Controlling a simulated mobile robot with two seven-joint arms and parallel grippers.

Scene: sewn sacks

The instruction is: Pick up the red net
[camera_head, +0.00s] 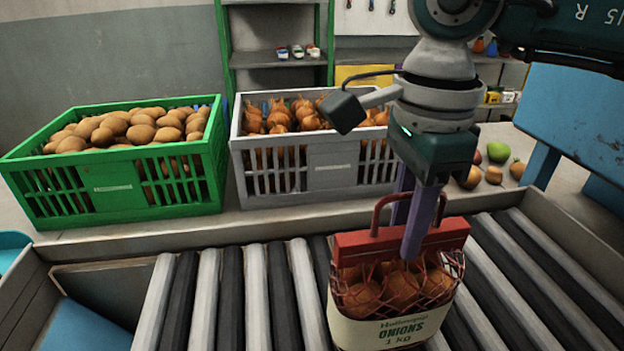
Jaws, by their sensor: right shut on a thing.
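The red net (359,284) holds onions and has a red top bar, a red handle loop and a cream label reading ONIONS 1 KG. It is upright over the roller conveyor at the lower right of the middle. My right gripper (412,235) comes down from above with its purple fingers at the red top, shut on the net there. One finger hides part of the handle and the bar. I cannot tell whether the net's base touches the rollers. My left gripper is not in view.
Behind the conveyor (207,300) stand a green crate (120,222) of potatoes and a grey crate (315,192) of onions. Loose fruit, including a green apple (498,152), lies to the right. A blue panel (580,125) is at the right edge. The rollers left of the net are clear.

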